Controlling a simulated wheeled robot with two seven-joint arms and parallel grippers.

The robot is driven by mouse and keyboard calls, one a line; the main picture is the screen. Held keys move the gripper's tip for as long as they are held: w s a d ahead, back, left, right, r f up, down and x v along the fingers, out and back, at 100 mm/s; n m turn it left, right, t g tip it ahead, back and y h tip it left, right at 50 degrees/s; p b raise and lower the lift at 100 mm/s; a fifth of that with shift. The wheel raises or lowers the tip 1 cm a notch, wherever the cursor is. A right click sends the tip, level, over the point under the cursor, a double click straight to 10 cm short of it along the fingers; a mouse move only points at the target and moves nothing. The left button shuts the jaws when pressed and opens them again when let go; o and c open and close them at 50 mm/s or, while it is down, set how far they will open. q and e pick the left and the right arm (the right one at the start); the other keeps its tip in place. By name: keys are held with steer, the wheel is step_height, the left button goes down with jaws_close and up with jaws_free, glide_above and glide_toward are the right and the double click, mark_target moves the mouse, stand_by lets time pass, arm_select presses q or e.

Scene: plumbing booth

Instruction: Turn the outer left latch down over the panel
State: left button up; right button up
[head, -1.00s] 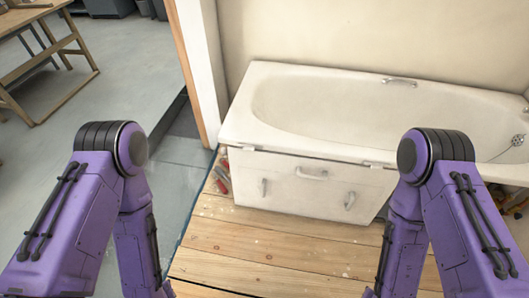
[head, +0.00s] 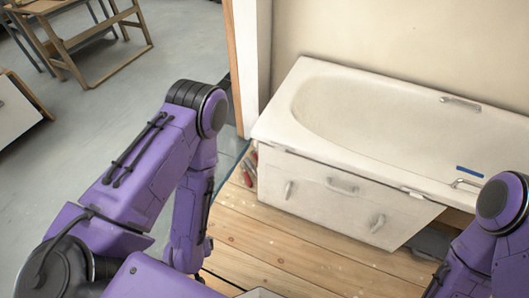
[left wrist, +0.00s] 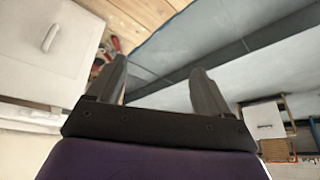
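The white bath panel (head: 325,212) stands under the front rim of the bathtub. It carries an upright left latch or pull (head: 289,190), a horizontal handle (head: 342,187) and a tilted right one (head: 377,223). A small pale fitting (head: 263,147) shows at its top left edge; its position is too small to tell. In the left wrist view the panel (left wrist: 45,65) fills the upper left, with one elongated fitting (left wrist: 50,33) on it. My left gripper (left wrist: 158,85) is open and empty, apart from the panel. Its fingers are hidden in the head view. My right gripper is out of view.
The bathtub (head: 300,95) stands against the wall, with a blue item (head: 470,171) near its front rim. Red tools (head: 248,165) lie on the boards left of the panel. The wooden floor (head: 290,255) before the panel looks clear. A doorpost (head: 250,60) rises left of the tub.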

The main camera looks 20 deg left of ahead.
arm_select(q)
steer(key=w+f+t+b, duration=0.2)
steer(key=w+f+b, duration=0.2)
steer(key=w+f, duration=0.15)
steer(key=m+t+h+b, duration=0.4)
steer(key=m+t+b, duration=0.3)
steer(key=t+b, duration=0.65)
glide_toward(279, 151)
steer(key=shift+g, duration=0.65)
steer(key=w+b, duration=0.1)
steer(key=w, duration=0.2)
steer(key=w+b, duration=0.1)
steer(key=w, duration=0.1)
steer(key=w+r+b, duration=0.1)
steer(key=w, duration=0.2)
steer(key=shift+w+d, duration=0.2)
steer(key=shift+w, duration=0.15)
steer(key=c, duration=1)
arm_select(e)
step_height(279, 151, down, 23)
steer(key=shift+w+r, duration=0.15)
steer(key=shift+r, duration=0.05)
